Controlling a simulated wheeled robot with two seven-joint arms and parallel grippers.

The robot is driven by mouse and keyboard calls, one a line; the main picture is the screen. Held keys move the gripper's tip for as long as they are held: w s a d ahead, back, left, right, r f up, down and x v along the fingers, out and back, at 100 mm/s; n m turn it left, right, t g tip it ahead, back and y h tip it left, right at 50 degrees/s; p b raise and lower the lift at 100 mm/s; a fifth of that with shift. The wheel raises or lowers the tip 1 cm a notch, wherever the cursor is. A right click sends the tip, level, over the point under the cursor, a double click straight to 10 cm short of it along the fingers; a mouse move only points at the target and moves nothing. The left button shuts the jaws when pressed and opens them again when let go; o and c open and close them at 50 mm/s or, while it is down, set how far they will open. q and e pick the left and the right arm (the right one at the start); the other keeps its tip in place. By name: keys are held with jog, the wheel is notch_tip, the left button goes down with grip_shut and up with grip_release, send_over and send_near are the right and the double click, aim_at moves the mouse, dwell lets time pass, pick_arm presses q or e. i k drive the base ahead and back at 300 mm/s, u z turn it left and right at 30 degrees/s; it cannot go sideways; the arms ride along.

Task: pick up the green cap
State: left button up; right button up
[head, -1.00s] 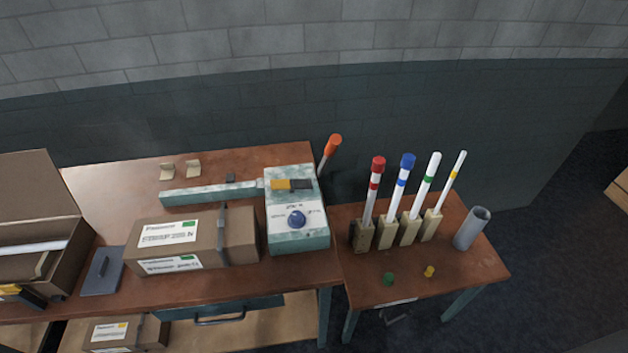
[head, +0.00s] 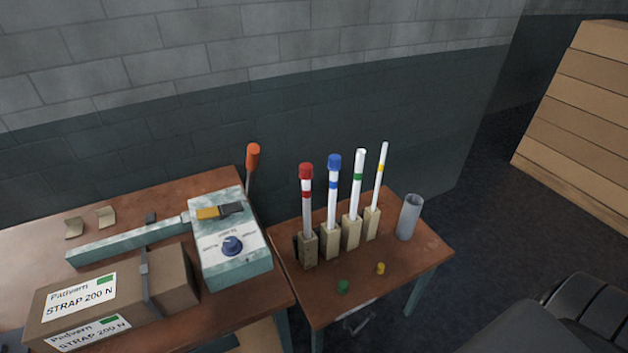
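The green cap (head: 343,287) is a small round piece lying near the front edge of the small wooden table (head: 318,309). A yellow cap (head: 381,268) lies to its right. Behind them several white tubes stand upright in beige blocks. The tube with a green band (head: 357,182) and the tube with a yellow band (head: 381,180) have no coloured cap on top. The red-banded tube wears a red cap (head: 306,171) and the blue-banded one a blue cap (head: 334,162). Neither of my grippers shows.
A grey cylinder (head: 409,217) stands at the small table's right. A larger bench on the left holds a teal-and-white device (head: 235,260) with an orange-tipped lever (head: 252,158) and a strapped cardboard box (head: 110,300). Stacked wooden boards (head: 580,110) are at the far right. A dark grey object (head: 545,325) fills the lower right.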

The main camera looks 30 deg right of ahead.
aim_at(343, 285)
jog(key=k, duration=0.5)
jog(key=z, duration=0.5)
jog(key=i, duration=0.45)
jog(key=z, duration=0.55)
